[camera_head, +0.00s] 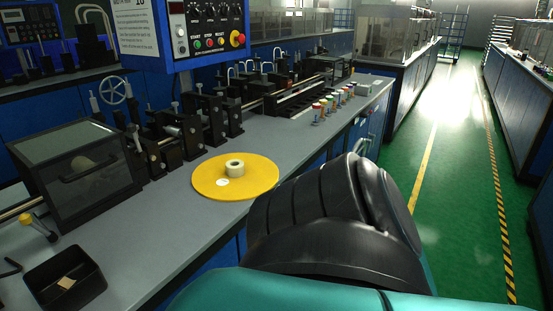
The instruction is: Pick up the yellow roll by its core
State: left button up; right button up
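The yellow roll (210,178) is a flat, wide disc lying on the grey worktop, near its front edge. Its pale, ring-shaped core (235,170) stands up from the middle, with a dark hole in its top. A small white round label shows on the disc just left of the core. A large black and teal part of my own arm fills the lower right and comes close to the disc's right side in the picture. I see no fingertips of either gripper, and nothing is holding the roll.
The grey worktop (135,245) carries black machine blocks (205,120) behind the roll and a clear-lidded box (75,175) at left. A black tray (65,283) sits at front left. Several small coloured-top pieces (322,108) stand farther right. The green aisle floor (455,200) is open.

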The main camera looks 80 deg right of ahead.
aim_at(233, 177)
jog(key=z, duration=2.2)
jog(key=l+u, duration=0.1)
jog(key=u, duration=0.8)
jog(key=l+u, duration=1)
jog(key=l, duration=0.3)
jog(key=k+l+u, duration=0.1)
jog(key=l, duration=0.3)
jog(key=k+l+u, duration=0.1)
jog(key=l, duration=0.3)
jog(key=k, duration=0.05)
